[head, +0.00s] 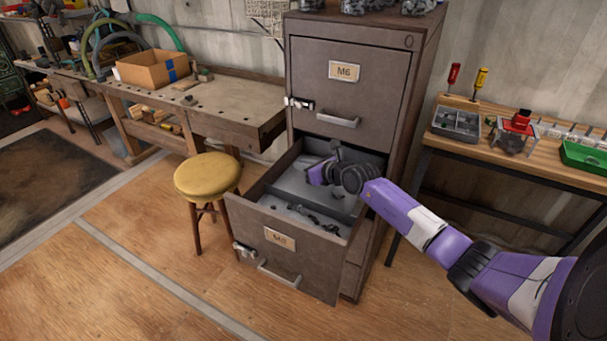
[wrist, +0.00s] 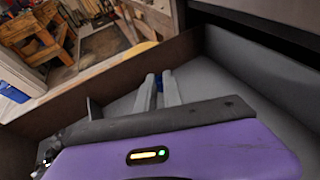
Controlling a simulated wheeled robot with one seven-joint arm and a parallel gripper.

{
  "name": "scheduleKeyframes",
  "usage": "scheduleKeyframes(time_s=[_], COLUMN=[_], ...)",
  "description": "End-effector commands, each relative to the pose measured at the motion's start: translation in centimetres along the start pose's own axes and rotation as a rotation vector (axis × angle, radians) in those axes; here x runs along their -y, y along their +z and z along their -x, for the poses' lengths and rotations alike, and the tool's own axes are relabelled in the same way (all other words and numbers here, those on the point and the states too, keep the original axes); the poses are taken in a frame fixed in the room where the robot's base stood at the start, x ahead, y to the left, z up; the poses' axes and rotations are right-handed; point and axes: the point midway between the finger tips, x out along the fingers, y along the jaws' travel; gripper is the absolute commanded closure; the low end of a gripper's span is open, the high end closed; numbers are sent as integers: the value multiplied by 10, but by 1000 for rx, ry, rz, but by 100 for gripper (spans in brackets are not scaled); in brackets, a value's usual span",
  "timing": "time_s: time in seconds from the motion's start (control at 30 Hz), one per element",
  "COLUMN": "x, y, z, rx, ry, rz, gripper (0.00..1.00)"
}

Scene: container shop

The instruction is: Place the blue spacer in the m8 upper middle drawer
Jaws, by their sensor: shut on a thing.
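The drawer (head: 318,268) stands pulled out of the grey-brown cabinet, below the shut M6 drawer (head: 380,85). Its label is too small to read surely but looks like M8. A divider splits its inside, and small dark parts lie in the front compartment. My gripper (wrist: 159,86) is inside the drawer opening, over the rear compartment in the head view. Its two pale fingers are shut on the blue spacer (wrist: 159,76), of which only a little shows between the fingertips. The spacer is hidden in the head view. I cannot tell whether it touches the drawer floor.
A yellow stool (head: 207,174) stands left of the open drawer, in front of a workbench (head: 235,102) with a cardboard box (head: 150,70). On the right, a side table (head: 545,168) holds a grey tray (head: 456,124) and a green bin (head: 585,157). Floor is clear at front left.

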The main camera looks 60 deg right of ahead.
Motion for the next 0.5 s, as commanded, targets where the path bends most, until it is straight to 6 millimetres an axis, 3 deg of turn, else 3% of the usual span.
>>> scheduleKeyframes(time_s=[0.2, 0.5], x=[0, 0], y=[-28, -29], z=[-11, -12], rx=[-3, -1], ry=[0, 0], rz=[1, 0], gripper=[100, 100])
